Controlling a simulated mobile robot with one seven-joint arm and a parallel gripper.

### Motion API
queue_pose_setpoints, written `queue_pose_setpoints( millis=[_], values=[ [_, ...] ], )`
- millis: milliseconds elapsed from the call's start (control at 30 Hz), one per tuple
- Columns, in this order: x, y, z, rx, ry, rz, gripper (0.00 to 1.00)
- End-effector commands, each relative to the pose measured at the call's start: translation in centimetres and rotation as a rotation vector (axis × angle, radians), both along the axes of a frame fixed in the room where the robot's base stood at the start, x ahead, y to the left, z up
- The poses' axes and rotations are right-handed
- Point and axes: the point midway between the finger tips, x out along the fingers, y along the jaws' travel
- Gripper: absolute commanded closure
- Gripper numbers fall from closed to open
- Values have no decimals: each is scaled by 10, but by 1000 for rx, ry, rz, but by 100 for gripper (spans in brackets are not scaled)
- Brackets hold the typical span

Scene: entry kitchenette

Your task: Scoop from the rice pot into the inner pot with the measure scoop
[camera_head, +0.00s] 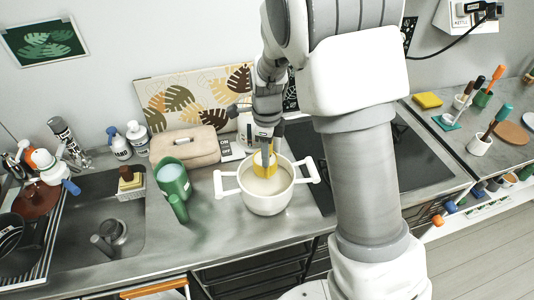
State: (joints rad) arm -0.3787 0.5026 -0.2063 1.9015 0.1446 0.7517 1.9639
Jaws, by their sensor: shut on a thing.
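A white pot with two side handles (267,203) stands on the steel counter and holds a pale, cream-coloured content. I cannot tell for certain whether it is the rice pot or the inner pot. My gripper (266,150) points down over this pot and is shut on the yellow measure scoop (262,164). The scoop is at the pot's mouth, over or in the pale content; contact is unclear. Part of the scoop is hidden by my gripper. A green vessel with a handle (178,190) and a whitish content stands left of the pot. No other pot is clearly visible.
A sink (105,215) with a dish rack lies at the left. A beige case (185,146) and bottles (119,143) stand at the back. A dark cooktop (415,165) is right of the pot, partly behind my arm. Some counter in front of the pot is clear.

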Motion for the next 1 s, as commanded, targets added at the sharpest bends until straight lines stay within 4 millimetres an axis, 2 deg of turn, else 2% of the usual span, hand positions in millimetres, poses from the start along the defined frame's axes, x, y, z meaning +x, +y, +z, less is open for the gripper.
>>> queue_pose_setpoints(
  millis=[33, 467, 1000],
  values=[
    [1, 0, 9, 0, -2, 0, 100],
    [1, 0, 42, 0, -2, 1, 100],
    [0, 0, 42, 1, -1, 0, 100]
  ],
)
